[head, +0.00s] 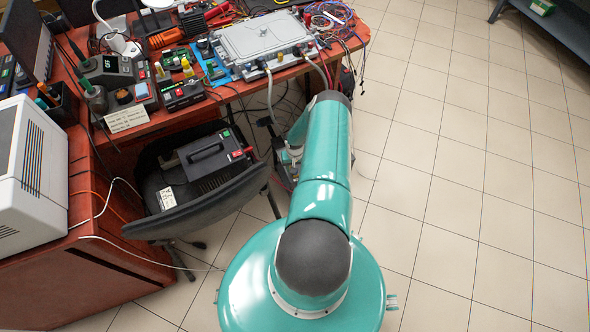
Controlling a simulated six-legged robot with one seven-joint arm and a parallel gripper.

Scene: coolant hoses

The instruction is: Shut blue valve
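I cannot make out a blue valve in the head view. A silver metal box (262,38) lies on the red bench at the top. Pale grey hoses (270,93) run from its front edge down over the bench edge. My teal arm reaches up the middle of the view and bends near the bench's front edge. Its far part goes down behind the upper link, beside the hanging hoses. My gripper cannot be made out, and the arm hides part of the space under the bench.
The red bench (215,90) is crowded with electronics, tools and wires (328,18). An office chair (205,205) holding a dark instrument (214,156) stands left of my arm. A white machine (30,175) is at far left. The tiled floor (470,190) at right is clear.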

